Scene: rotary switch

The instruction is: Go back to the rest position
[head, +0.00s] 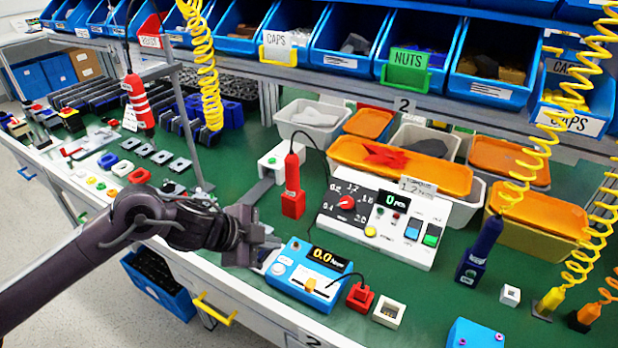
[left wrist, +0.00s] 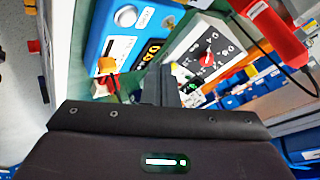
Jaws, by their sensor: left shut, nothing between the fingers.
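My left gripper (head: 270,244) is shut and empty. It is at the left side of the blue meter box (head: 300,290) with the 0.0 display, close to it; I cannot tell if they touch. The white control panel (head: 378,240) stands behind and to the right, apart from the gripper. Its red rotary knob (head: 346,202) sits at the panel's upper left, within a printed dial. In the left wrist view the red knob (left wrist: 206,60) and the blue box (left wrist: 112,50) show beyond the gripper fingers (left wrist: 172,90). My right gripper is not in view.
A red handheld tool (head: 292,188) stands behind the gripper. A red plug block (head: 360,297) and a white block (head: 389,312) lie right of the blue box. Blue bins line the shelf above. The bench's front edge (head: 225,283) runs below my left arm.

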